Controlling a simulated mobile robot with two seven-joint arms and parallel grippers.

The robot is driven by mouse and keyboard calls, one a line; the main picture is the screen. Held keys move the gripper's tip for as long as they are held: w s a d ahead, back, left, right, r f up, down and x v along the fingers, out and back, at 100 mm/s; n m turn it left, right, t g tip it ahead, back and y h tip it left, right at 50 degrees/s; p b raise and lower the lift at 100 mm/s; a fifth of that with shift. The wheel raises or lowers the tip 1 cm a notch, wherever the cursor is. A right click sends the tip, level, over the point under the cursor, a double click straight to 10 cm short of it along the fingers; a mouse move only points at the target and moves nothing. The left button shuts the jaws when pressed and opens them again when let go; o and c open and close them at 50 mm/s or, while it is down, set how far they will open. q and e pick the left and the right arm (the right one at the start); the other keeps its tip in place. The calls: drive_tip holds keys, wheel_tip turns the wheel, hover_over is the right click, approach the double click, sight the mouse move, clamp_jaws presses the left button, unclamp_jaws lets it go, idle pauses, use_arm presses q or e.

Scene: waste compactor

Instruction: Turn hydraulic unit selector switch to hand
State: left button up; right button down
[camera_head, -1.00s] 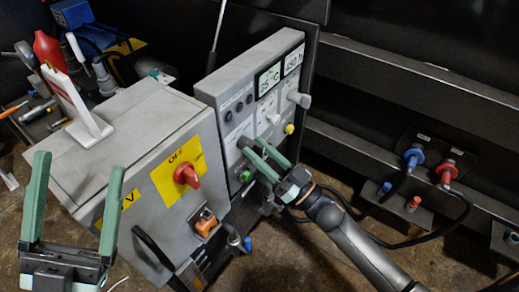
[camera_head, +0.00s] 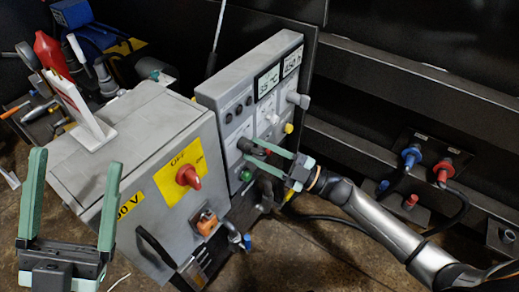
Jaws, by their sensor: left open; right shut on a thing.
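The grey control panel (camera_head: 246,82) stands upright behind the grey cabinet. A black knob (camera_head: 243,145) sits low on its left side. My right gripper (camera_head: 245,150) reaches in from the right with its green fingers shut on this black knob, one finger above and one below. The fingers partly hide the knob, so its pointer and any labels cannot be read. A green button (camera_head: 246,175) lies just below the fingers. My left gripper (camera_head: 76,160) is open and empty at the lower left, in front of the cabinet and away from the panel.
The grey cabinet (camera_head: 135,130) carries a red switch (camera_head: 188,176) on a yellow plate and an orange switch (camera_head: 207,218). A grey knob (camera_head: 298,100) and yellow button (camera_head: 288,128) stick out above my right gripper. Blue (camera_head: 411,155) and red (camera_head: 444,170) connectors are at right.

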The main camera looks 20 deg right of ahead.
drive_tip(key=shift+n+g, duration=0.4)
drive_tip(key=shift+n, duration=0.2)
drive_tip(key=c, duration=0.9)
unclamp_jaws()
drive_tip(key=shift+o, duration=0.2)
drive_tip(key=shift+d, duration=0.1)
drive_tip(key=p+v, duration=0.1)
drive_tip(key=v, duration=1.1)
drive_tip(key=shift+f, duration=0.2)
drive_tip(key=shift+s+d, duration=0.1)
drive_tip(key=shift+s, duration=0.05)
